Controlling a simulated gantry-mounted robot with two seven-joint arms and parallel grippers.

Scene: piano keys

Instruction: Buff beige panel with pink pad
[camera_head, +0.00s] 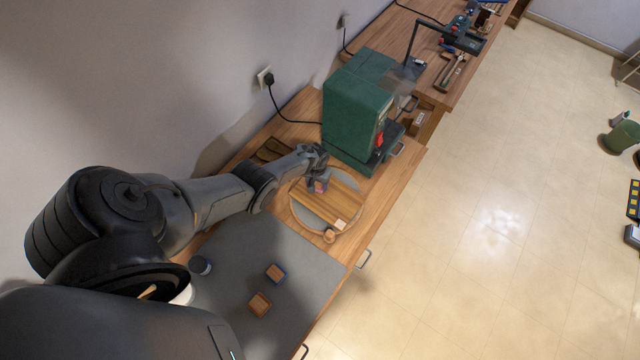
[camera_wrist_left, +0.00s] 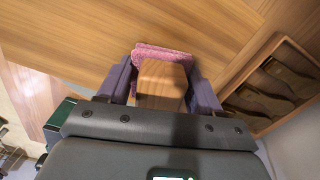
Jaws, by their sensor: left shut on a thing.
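The beige panel (camera_head: 325,208) looks like striped wood and lies on a round grey tray (camera_head: 303,215) with a pale rim. In the left wrist view a broad wooden surface (camera_wrist_left: 90,50) fills the area ahead of the fingers. My left gripper (camera_head: 319,183) is over the panel's far part, shut on a wooden block (camera_wrist_left: 162,82) with a pink pad (camera_wrist_left: 165,52) on its end. The pad faces the wood; whether it touches, I cannot tell. My right gripper is not in view.
A green machine (camera_head: 352,118) stands close behind the tray. A small block (camera_head: 340,224) and a round wooden piece (camera_head: 328,236) are at the tray's near side. Two blocks, one blue-edged (camera_head: 275,273) and one brown (camera_head: 260,303), and a jar (camera_head: 200,265) sit on a grey mat (camera_head: 300,280).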

